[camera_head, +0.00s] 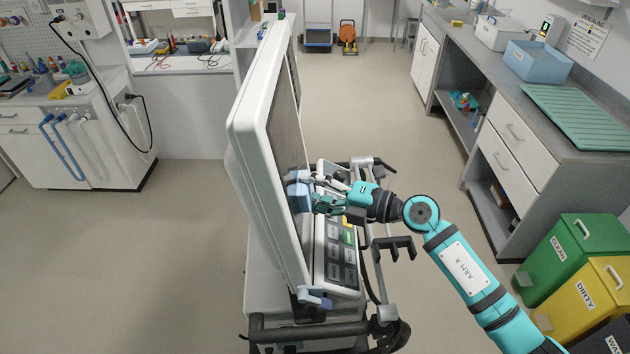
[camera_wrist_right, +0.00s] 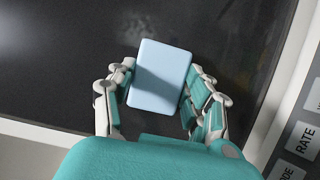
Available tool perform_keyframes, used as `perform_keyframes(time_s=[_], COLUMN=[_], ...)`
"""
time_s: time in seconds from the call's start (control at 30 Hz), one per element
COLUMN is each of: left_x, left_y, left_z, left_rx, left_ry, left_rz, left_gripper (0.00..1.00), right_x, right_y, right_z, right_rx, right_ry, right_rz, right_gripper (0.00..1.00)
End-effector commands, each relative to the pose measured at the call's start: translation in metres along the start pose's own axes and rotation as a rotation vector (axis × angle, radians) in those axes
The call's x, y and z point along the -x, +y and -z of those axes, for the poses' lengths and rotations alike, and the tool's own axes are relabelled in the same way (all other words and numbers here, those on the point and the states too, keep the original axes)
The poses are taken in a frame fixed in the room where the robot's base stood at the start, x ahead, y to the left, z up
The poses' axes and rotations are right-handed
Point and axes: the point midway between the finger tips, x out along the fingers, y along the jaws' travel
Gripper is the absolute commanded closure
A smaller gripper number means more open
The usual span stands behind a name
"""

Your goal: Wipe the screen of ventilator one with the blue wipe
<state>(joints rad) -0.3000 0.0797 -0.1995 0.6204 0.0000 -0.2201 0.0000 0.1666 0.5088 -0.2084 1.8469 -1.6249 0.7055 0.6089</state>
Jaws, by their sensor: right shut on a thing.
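The ventilator (camera_head: 262,130) stands in the middle of the head view, its white-framed dark screen facing right and seen at a steep angle. My right gripper (camera_head: 308,193) is shut on the blue wipe (camera_head: 298,194), a light-blue block held at the screen's lower part. In the right wrist view the blue wipe (camera_wrist_right: 160,76) sits between both fingers, in front of the dark screen (camera_wrist_right: 60,60). Whether the wipe touches the screen is hard to tell. A pale smudge shows on the screen at the upper left of the wrist view. My left gripper is not in view.
A button panel (camera_head: 336,262) and handle bars sit beside the screen, close under my right arm. Green (camera_head: 568,252) and yellow (camera_head: 588,305) bins stand at the lower right. A counter with a blue tub (camera_head: 537,62) runs along the right. The floor at left is clear.

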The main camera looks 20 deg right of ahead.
Motion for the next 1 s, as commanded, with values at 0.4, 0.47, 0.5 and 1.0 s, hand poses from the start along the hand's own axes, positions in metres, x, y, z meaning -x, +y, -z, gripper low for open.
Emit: perform_keyframes(time_s=[0.4, 0.47, 0.5, 1.0], left_x=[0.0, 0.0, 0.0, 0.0], left_y=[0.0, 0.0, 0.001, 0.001], left_z=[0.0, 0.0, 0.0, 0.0], left_rx=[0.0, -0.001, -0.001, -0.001], left_ry=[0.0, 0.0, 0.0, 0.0], left_rz=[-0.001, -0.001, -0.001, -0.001], left_gripper=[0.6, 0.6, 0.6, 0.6], right_x=[0.011, 0.013, 0.013, 0.014], right_y=[-0.001, -0.001, -0.001, 0.02], right_z=[0.027, 0.03, 0.032, 0.033], right_rx=[0.0, -0.001, -0.001, 0.001], right_ry=[0.004, 0.002, 0.002, 0.001], right_rz=[0.001, 0.001, 0.0, -0.001], right_gripper=[0.74, 0.74, 0.74, 0.74])
